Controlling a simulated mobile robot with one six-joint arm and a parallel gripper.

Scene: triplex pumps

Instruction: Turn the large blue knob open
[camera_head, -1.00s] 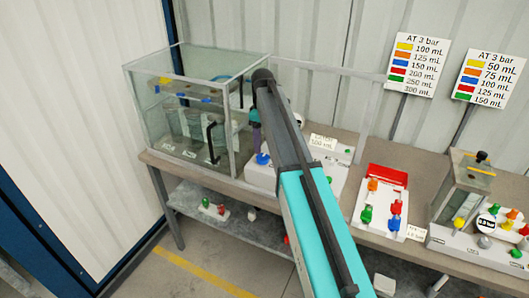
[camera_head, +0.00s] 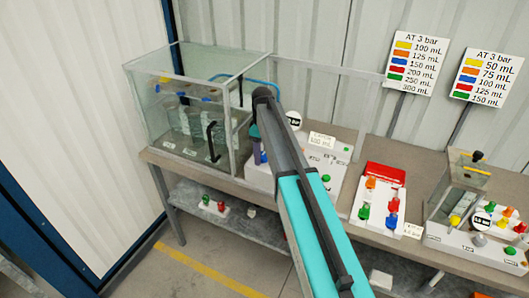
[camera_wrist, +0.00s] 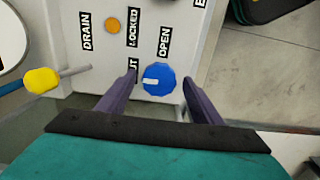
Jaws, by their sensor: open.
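The large blue knob (camera_wrist: 160,80) sits on a white panel in the wrist view, with a white mark on its left part. The label OPEN (camera_wrist: 165,42) is just above it, and a label ending in "UT" (camera_wrist: 133,70) is at its upper left, partly covered by a finger. My gripper (camera_wrist: 158,83) is open, with one purple finger to each side of the knob; a gap shows on both sides, so it does not grip it. In the head view my gripper (camera_head: 256,140) points down over the white unit (camera_head: 330,170), and the knob is mostly hidden there.
A yellow-tipped lever (camera_wrist: 42,80) and an orange button (camera_wrist: 113,25) are on the panel. A glass tank (camera_head: 190,120) stands left of my gripper. A red-topped unit (camera_head: 380,195) and another pump unit (camera_head: 470,240) stand to the right on the bench.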

